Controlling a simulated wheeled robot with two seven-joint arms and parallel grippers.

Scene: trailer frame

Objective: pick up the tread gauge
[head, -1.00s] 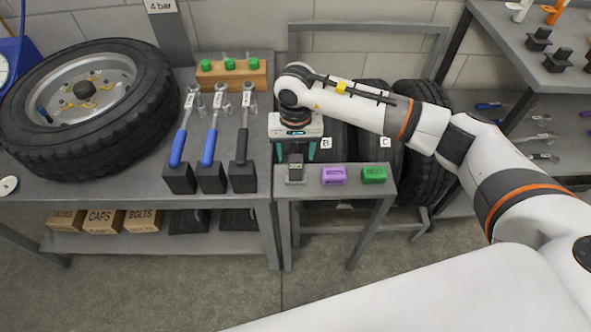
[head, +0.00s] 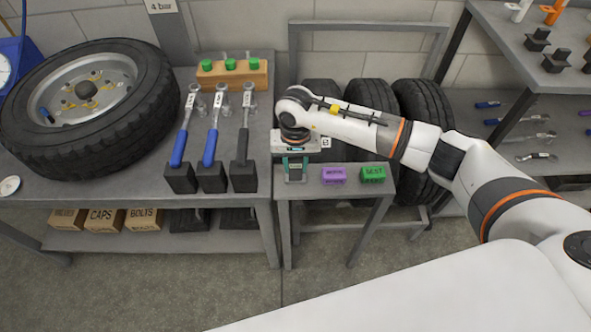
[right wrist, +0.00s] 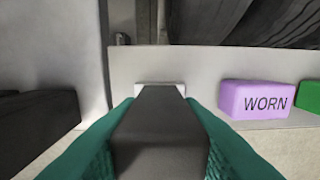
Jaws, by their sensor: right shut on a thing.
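The tread gauge (head: 296,174), a small dark grey block with a light part, is at the left end of the small grey side table (head: 330,191). My right gripper (head: 295,168) points down over it, with its teal fingers on either side. In the right wrist view, the dark gauge (right wrist: 160,128) lies between the teal fingers (right wrist: 160,140), which are shut on it. I cannot tell any gap between the gauge and the table. My left gripper is not in view.
A purple block marked WORN (right wrist: 256,99) and a green block (head: 373,173) stand to the right on the same table. Tyres (head: 423,110) stand behind the table.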

